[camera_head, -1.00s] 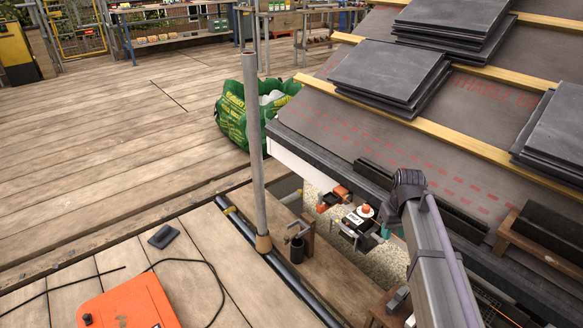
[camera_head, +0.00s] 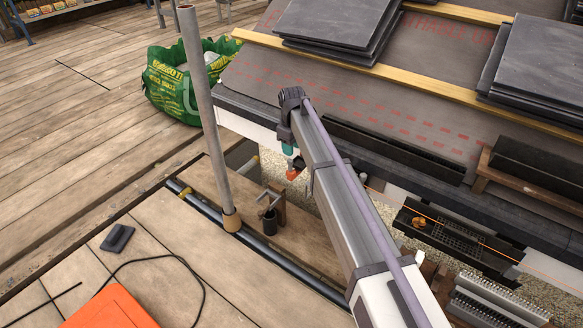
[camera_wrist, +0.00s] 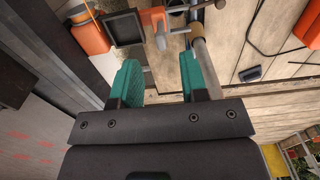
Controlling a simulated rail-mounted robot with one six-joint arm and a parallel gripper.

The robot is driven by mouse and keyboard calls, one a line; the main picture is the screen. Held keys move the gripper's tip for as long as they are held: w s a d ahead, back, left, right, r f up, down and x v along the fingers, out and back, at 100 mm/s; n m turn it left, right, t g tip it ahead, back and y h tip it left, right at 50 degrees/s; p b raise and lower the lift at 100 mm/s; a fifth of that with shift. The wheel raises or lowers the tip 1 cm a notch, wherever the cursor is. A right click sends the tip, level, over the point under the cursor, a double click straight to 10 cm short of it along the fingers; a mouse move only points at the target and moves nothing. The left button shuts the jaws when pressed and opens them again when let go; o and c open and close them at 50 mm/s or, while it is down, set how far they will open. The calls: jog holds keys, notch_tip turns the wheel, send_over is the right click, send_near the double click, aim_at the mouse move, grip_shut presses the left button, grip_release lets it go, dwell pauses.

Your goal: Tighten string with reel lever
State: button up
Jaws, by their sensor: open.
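My gripper (camera_wrist: 163,75) has two teal fingers standing apart, with nothing held between them. In the head view, a little teal and an orange part (camera_head: 292,174) show below my arm's end, beside the roof edge. In the wrist view, an orange body (camera_wrist: 90,32) and a dark square frame (camera_wrist: 122,27) lie ahead of the left finger. A small metal lever-like piece with an orange part (camera_wrist: 152,18) lies just beyond the gap between the fingers, apart from them. I cannot tell surely which part is the reel lever. An orange string (camera_head: 450,218) runs along the eave at right.
A scaffold pole (camera_head: 205,120) stands left of my arm, and a clamp (camera_head: 268,210) sits on the plank beside it. Slate stacks (camera_head: 335,25) lie on the roof. A dark tray (camera_head: 455,238) hangs below the eave at right. The deck at left is mostly clear.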

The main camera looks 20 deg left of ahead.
aim_at(292, 161)
notch_tip(292, 161, down, 6)
jog(key=b, duration=0.4)
jog(key=shift+f, duration=0.1)
jog(key=shift+c, duration=0.3)
grip_shut()
